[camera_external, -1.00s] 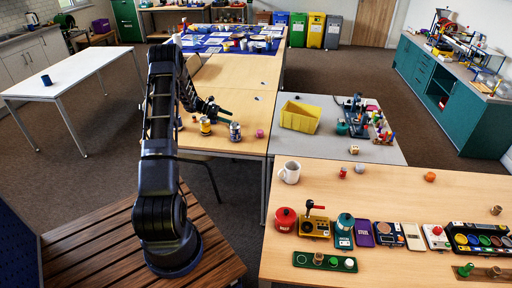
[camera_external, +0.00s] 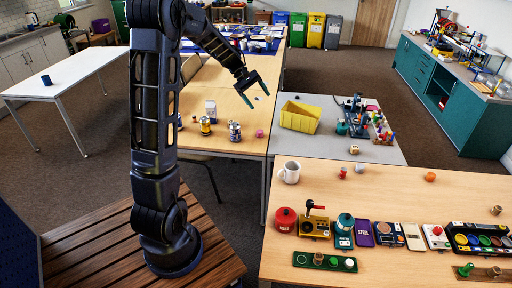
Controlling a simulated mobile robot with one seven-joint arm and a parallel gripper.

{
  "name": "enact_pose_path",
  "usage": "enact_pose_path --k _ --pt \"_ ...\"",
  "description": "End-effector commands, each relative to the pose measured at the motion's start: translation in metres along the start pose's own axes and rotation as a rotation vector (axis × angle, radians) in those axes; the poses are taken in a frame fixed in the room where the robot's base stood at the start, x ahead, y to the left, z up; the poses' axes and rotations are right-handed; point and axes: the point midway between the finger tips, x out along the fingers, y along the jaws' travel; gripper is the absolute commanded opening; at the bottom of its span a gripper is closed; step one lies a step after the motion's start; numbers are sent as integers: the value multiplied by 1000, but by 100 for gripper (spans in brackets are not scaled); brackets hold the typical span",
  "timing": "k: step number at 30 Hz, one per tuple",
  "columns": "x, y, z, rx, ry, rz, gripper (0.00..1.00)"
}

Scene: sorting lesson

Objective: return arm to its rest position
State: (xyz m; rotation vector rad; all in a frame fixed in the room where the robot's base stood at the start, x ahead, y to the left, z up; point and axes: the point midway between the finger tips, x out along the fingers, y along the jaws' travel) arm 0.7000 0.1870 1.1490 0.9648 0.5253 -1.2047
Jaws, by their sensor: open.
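My arm stands on the slatted wooden platform (camera_external: 85,250) at the left, raised upright with its forearm bent over to the right. My gripper (camera_external: 256,96) hangs in the air above the middle wooden table (camera_external: 208,76), its two fingers spread apart and pointing down to the right. Nothing shows held between the fingers.
A yellow bin (camera_external: 299,117) sits on the grey table to the right. The near table (camera_external: 400,190) holds a white mug (camera_external: 290,172) and several sorting items. The white table (camera_external: 85,72) is nearly clear.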

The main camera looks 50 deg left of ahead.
Motion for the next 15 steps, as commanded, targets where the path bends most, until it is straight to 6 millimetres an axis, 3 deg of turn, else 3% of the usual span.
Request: enact_pose_path --k 1,3,15 --pt "-1 -3 22 50 14 -16 79" --pt "-2 -10 46 117 35 -40 79" --pt "-5 -65 166 501 147 -166 79"
